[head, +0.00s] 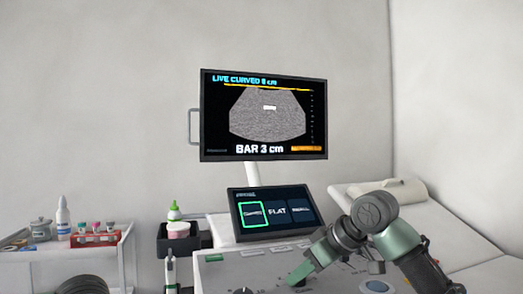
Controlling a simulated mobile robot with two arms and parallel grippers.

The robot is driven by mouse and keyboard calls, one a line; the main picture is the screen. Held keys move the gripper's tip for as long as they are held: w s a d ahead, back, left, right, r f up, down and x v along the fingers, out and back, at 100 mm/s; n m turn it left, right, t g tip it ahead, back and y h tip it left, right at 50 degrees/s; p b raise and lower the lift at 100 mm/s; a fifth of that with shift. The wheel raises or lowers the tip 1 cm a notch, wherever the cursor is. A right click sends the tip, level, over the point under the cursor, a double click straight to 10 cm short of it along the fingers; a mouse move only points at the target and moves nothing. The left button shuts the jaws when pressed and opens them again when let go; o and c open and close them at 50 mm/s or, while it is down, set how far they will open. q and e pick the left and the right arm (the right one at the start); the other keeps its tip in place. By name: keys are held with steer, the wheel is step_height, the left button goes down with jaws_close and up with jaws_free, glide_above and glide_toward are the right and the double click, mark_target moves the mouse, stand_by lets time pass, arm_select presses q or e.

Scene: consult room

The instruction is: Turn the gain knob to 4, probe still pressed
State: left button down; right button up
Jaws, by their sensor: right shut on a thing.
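The ultrasound console panel (218,272) is at the bottom centre. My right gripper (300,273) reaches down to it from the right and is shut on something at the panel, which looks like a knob. The gripper covers most of it, and I cannot read its setting. The upper monitor (265,115) shows a grainy fan-shaped picture with a bright bar, "LIVE CURVED 8 cm" and "BAR 3 cm". The lower touch screen (276,211) has several tiles, the left one outlined in green. My left gripper and a pressed probe are not in view.
A white trolley (62,262) with bottles and a small rack stands at the left. A green-topped bottle (174,211) and a pink-topped pot (178,229) stand beside the console. An exam couch (455,238) with a rolled pillow (385,188) is behind my right arm.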

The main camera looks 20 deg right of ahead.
steer(key=m+h, duration=0.2)
steer(key=m, duration=0.1)
steer(key=a+m+t+h, duration=0.1)
steer(key=shift+s+f+m, duration=0.15)
steer(key=shift+f+m, duration=0.1)
steer(key=shift+m, duration=0.15)
steer(key=m+h, duration=0.2)
steer(key=m, duration=0.1)
steer(key=shift+h, duration=0.3)
steer(key=shift+d+m+h, duration=0.25)
steer(key=shift+m+h, duration=0.25)
steer(key=shift+m, duration=0.2)
steer(key=o, duration=0.9)
steer(key=shift+d, duration=0.2)
steer(key=shift+a+r, duration=0.1)
steer(key=shift+r, duration=0.05)
